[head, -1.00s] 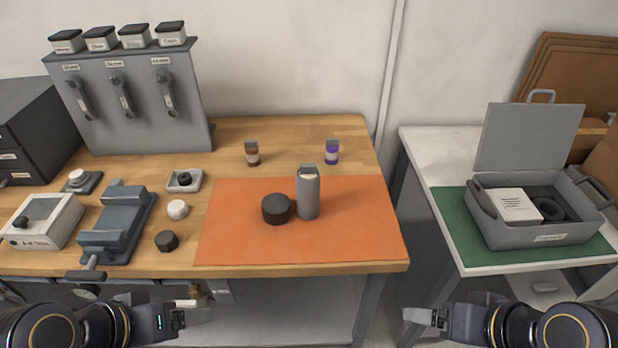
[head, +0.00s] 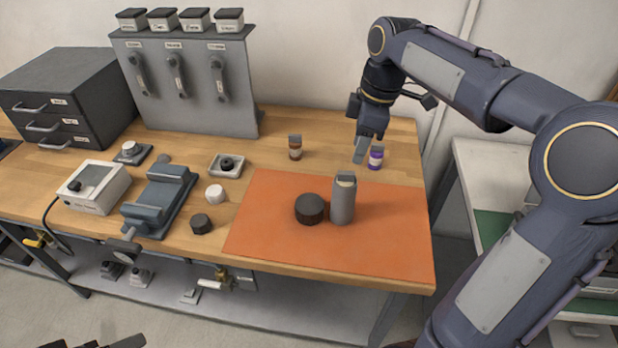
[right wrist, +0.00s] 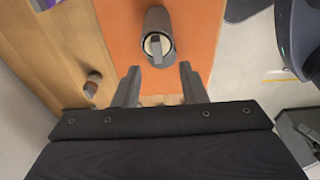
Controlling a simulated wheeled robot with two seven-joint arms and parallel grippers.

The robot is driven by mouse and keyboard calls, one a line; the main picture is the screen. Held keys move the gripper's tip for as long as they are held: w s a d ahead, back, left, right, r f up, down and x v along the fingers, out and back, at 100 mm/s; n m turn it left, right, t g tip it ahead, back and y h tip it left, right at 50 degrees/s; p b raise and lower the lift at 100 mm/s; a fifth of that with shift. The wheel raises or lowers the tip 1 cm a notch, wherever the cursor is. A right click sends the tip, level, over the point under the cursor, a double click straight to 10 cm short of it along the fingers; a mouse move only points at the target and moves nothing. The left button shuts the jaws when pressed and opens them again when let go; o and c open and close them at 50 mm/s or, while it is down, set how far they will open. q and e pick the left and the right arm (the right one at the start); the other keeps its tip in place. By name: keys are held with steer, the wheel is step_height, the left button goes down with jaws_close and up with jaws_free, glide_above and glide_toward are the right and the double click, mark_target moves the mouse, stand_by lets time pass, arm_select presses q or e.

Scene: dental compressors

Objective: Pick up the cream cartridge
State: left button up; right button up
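The cream cartridge (head: 346,178) shows as a cream top inside the mouth of an upright grey cylindrical housing (head: 343,204) on the orange mat (head: 270,250). In the right wrist view the cream cartridge (right wrist: 151,46) is a pale ring with a grey tab across it; its lower body is hidden. My right gripper (head: 361,150) is above and behind the housing. The right wrist view shows its two fingers (right wrist: 159,85) apart and empty, with the housing just beyond them. Dark parts at the bottom left, apparently my left gripper (head: 105,343), are cut off by the frame.
A black round cap (head: 310,208) stands close left of the housing. A vise (head: 160,202) is at left. The mat's front is clear.

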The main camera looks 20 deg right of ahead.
mark_target(347, 172)
steer(key=shift+w+a+f, duration=0.2)
steer(key=shift+w, duration=0.25)
steer(key=shift+f+n, duration=0.3)
steer(key=shift+f, duration=0.05)
steer(key=f, duration=0.4)
steer(key=a+f, duration=0.1)
steer(key=f, duration=0.1)
steer(key=shift+w+f, duration=0.2)
steer(key=shift+f, duration=0.1)
jaws_close()
